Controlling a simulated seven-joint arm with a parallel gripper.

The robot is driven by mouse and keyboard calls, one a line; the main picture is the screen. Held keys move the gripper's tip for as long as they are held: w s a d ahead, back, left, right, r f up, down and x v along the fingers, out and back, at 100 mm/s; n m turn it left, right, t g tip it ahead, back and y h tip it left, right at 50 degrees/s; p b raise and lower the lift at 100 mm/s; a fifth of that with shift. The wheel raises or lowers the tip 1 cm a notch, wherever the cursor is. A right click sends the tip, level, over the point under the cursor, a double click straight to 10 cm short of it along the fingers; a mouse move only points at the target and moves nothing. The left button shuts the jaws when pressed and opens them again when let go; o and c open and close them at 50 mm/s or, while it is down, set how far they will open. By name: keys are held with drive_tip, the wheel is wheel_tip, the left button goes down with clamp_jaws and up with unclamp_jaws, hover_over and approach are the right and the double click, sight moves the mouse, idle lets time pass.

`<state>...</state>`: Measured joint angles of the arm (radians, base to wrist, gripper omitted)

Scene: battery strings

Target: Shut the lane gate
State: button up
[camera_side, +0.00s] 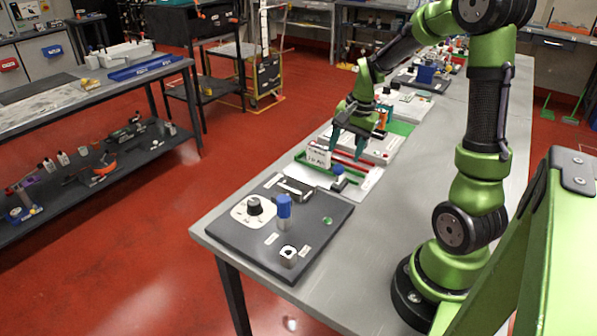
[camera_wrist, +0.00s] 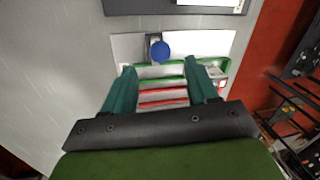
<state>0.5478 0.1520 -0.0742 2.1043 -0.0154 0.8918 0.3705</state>
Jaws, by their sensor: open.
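A white board (camera_wrist: 215,42) carries a lane fixture with green and red rails. Its green rail (camera_wrist: 175,70) runs across nearest the blue knob, and red rails (camera_wrist: 165,97) lie parallel behind it. The round blue knob (camera_wrist: 160,51) sits on a dark block beside the green rail; it also shows in the side view (camera_side: 338,171). I cannot tell which part is the gate or whether it is shut. My gripper (camera_side: 348,146) is open and empty above the fixture. In the wrist view its fingers (camera_wrist: 160,69) spread over the rails, with the knob just beyond the fingertips.
A dark panel (camera_side: 325,235) with a dial (camera_side: 254,205), a blue cylinder (camera_side: 284,206) and a metal block (camera_side: 288,256) lies at the table's near end. Bare grey tabletop (camera_side: 400,215) lies to the right.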

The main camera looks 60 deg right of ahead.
sight(340, 165)
drive_tip(key=f, duration=0.2)
drive_tip(key=w+f, duration=0.1)
drive_tip(key=f, duration=0.2)
drive_tip(key=shift+a+f, duration=0.1)
drive_tip(key=shift+f, duration=0.25)
drive_tip(key=shift+c, duration=0.4)
clamp_jaws()
